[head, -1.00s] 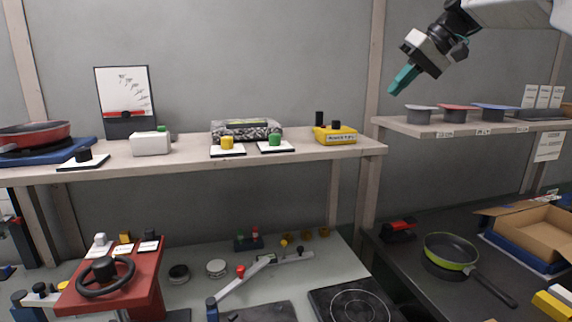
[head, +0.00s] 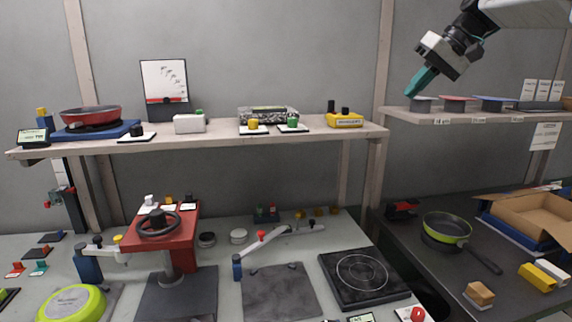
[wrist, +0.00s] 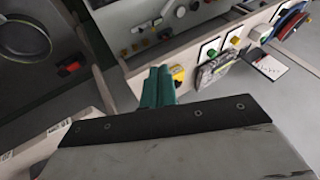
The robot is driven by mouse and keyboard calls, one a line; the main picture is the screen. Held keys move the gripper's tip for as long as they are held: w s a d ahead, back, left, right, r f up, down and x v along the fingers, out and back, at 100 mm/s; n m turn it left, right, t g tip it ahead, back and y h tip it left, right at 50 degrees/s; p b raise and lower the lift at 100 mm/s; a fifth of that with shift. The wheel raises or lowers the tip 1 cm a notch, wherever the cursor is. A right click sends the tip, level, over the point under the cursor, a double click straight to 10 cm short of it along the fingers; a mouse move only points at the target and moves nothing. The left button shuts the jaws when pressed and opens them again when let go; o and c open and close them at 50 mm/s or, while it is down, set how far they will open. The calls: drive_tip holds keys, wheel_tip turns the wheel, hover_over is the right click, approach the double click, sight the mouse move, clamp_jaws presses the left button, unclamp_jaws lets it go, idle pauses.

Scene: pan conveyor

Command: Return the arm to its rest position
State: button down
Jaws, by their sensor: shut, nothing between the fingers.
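My gripper (head: 413,90) is at the upper right of the head view, raised in front of the right shelf. Its teal fingers are together and hold nothing, pointing down and to the left. In the head view the fingertips show close beside the grey lid on the right shelf; I cannot tell the gap in depth. The wrist view shows the closed green fingers (wrist: 158,88) with the shelf and the bench beyond them.
The right shelf (head: 455,119) carries several lids. A green-rimmed pan (head: 446,228) and an open cardboard box (head: 530,218) are on the dark counter below. The left shelf (head: 220,139) holds a red pan (head: 90,114), buttons and a yellow box. A hotplate (head: 362,277) is on the bench.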

drive_tip(key=s+f+m+h, duration=0.1)
drive_tip(key=s+f+h, duration=0.1)
drive_tip(key=s+f, duration=0.6)
drive_tip(key=s+a+f+m+g+h, duration=0.1)
drive_tip(key=s+f, duration=0.8)
drive_tip(key=s, duration=0.9)
drive_tip(key=s+a+f+h, duration=0.1)
drive_tip(key=s+f+h, duration=0.2)
drive_tip(key=s+f, duration=0.5)
drive_tip(key=shift+s+a+f+m+g, duration=0.25)
drive_tip(key=shift+s+m+g, duration=0.15)
drive_tip(key=shift+s, duration=2.7)
